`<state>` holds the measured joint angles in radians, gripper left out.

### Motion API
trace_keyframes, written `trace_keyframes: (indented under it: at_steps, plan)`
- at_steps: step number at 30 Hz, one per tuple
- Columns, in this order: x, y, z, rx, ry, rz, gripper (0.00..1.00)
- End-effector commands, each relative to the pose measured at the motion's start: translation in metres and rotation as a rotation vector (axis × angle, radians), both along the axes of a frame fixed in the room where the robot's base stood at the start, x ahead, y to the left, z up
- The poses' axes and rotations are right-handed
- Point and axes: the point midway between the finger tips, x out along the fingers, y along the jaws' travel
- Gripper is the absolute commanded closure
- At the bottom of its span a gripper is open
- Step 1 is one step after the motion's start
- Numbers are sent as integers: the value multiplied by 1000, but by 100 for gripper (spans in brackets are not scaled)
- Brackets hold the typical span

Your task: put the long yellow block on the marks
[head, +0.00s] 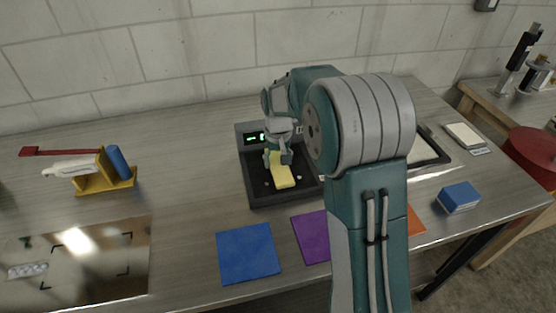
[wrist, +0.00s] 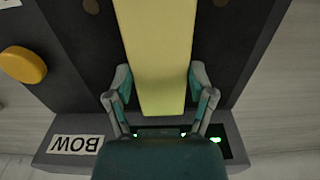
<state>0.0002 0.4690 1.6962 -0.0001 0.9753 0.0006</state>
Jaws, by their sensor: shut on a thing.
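The long yellow block (head: 282,176) is in or just above the black device (head: 277,198) with the green-lit display. My gripper (head: 278,157) is shut on the block, with a finger on each side near one end. In the wrist view the block (wrist: 158,45) runs away between my gripper's fingers (wrist: 160,88). I cannot tell whether it touches the device floor. Black corner marks (head: 126,270) show on a glossy brownish sheet (head: 100,285) at the lower left of the head view, well away from my gripper.
A yellow stand (head: 95,183) with a blue cylinder (head: 119,161) is at the left. Flat blue (head: 248,253) and purple (head: 311,236) squares lie in front. A blue box (head: 458,197) is at the right. Bare table lies between the stand and the device.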

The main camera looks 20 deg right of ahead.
Motion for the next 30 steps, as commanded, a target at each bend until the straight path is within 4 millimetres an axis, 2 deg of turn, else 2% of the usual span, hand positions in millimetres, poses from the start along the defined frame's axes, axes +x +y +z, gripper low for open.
trace_keyframes:
  at_steps: [2, 3, 4, 5, 20, 23, 30]
  plan:
    - [0, 0, -2, 0, 1, 0, 55]
    - [0, 0, -2, 0, 0, 0, 21]
    - [0, 0, -2, 0, 0, 0, 8]
    - [0, 0, -2, 0, 0, 0, 0]
    - [0, 0, 4, 0, -1, 0, 0]
    - [1, 0, 17, 0, -4, 0, 0]
    - [1, 0, 67, 0, -5, 0, 0]
